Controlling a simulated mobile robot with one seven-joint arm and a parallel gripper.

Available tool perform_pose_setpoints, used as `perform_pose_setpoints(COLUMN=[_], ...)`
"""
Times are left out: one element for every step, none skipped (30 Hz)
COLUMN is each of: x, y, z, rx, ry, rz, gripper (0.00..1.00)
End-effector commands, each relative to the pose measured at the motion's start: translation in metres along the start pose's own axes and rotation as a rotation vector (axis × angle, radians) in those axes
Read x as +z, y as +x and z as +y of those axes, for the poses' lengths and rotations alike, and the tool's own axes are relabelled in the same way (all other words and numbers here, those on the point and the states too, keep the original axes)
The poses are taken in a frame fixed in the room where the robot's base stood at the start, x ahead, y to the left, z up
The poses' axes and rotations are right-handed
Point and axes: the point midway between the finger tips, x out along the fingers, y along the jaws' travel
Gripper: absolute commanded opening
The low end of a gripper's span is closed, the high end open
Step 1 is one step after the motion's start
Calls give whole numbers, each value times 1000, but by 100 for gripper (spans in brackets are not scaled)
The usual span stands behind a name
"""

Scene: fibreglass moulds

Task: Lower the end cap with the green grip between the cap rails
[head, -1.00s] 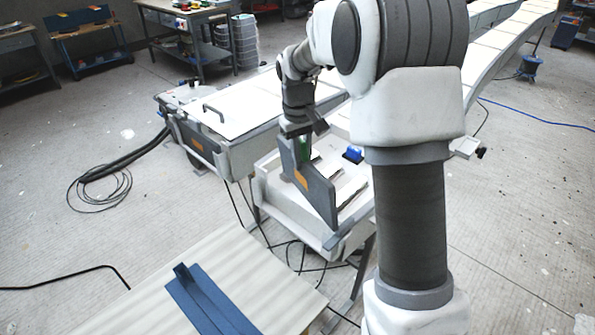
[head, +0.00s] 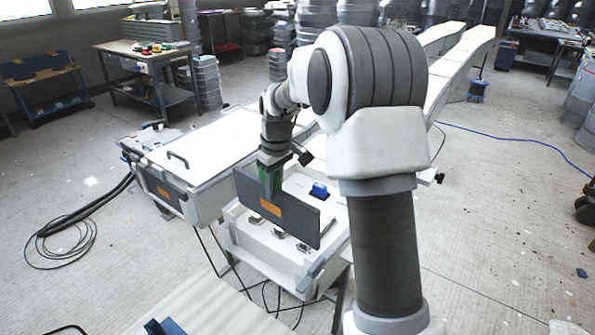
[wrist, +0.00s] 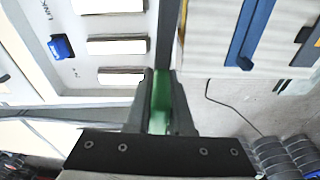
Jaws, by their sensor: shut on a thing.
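The end cap (head: 300,222) is a flat dark grey panel with an orange label. It stands upright at the near end of a white mould box (head: 262,252), and its lower edge seems to be above the box. My gripper (head: 270,188) is shut on its green grip (head: 278,184). In the wrist view the green grip (wrist: 160,95) is between my fingers, and the cap (wrist: 168,40) shows as a narrow dark edge beside the slotted white top. I cannot clearly make out the cap rails, or whether the cap touches them.
A blue block (head: 319,190) sits on the white box top behind the cap. A larger white-topped mould (head: 205,150) with a handle stands to the left. A pale table (head: 205,312) with a blue part is in front. Cables hang below the box.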

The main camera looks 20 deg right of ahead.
Motion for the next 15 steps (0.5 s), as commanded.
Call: perform_pose_setpoints(x=[-5,-8,-11,-13,-14,-16,-16,-17,-17,-17,-17,-17,-17,-17,-17], y=[2,4,8,10,11,13,14,14,15,15,15,15,15,15,15], z=[-11,-16,-22,-25,-28,-30,-31,-32,-32,-32,-32,-32,-32,-32,-32], rx=[-10,-14,-19,-21,-23,-25,-25,-25,-25,-25,-25,-25,-25,-25,-25], ry=[-33,-51,-69,-81,-89,-97,-101,-104,-105,-105,-105,-105,-104,-104,-104], rz=[15,25,37,44,50,55,59,60,61,61,61,61,61,61,61], gripper=[0,0,0,0,0,0,0,0,0,0,0,0,0,0,0])
